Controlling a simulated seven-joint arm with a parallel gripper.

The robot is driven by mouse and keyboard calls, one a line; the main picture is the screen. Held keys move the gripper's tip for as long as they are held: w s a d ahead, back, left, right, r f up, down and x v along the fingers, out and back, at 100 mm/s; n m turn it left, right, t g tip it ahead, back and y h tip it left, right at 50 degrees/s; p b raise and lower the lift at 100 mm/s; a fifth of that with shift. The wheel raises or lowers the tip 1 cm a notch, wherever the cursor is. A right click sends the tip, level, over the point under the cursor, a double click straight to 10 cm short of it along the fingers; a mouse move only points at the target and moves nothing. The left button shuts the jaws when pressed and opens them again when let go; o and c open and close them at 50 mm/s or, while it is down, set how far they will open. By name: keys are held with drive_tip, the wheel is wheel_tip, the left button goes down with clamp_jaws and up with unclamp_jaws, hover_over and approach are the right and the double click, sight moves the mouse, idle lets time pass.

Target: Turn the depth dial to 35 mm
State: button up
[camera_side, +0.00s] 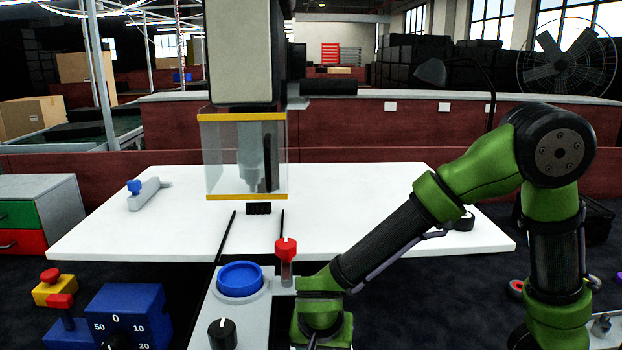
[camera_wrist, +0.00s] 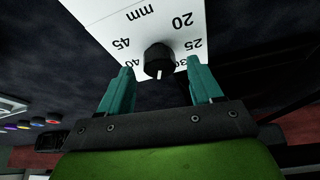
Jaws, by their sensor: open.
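The depth dial is a black round knob (camera_wrist: 158,60) with a white pointer line on a white scale plate (camera_wrist: 105,14) in the wrist view. The plate reads mm, 20, 25, part of 30, 40 and 45. The pointer line faces down toward my gripper, between the 40 and the 30; the label there is hidden. My gripper (camera_wrist: 160,68) is open, with one teal finger left of the knob and one right of it. Dark gaps show between the fingers and the knob, and I see no contact. I cannot make out the gripper in the side view.
In the side view, a white table (camera_side: 370,222) carries a clear guarded machine (camera_side: 225,160). In front are a blue round button (camera_side: 240,278), a red-topped lever (camera_side: 286,250), another black knob (camera_side: 222,333) and a blue numbered box (camera_side: 128,312). A drawer unit (camera_side: 60,200) stands left.

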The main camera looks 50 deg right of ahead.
drive_tip(key=v, duration=0.6)
drive_tip(key=shift+r, duration=0.15)
drive_tip(key=shift+s+a, duration=0.1)
drive_tip(key=s+d+r+n+t+y, duration=0.4)
drive_tip(key=s+d+r+n+y, duration=0.1)
drive_tip(key=d+r, duration=0.4)
drive_tip(key=shift+s+d+r+n+t+y, duration=0.3)
drive_tip(key=shift+s+r+n, duration=0.35)
drive_tip(key=shift+n, duration=0.35)
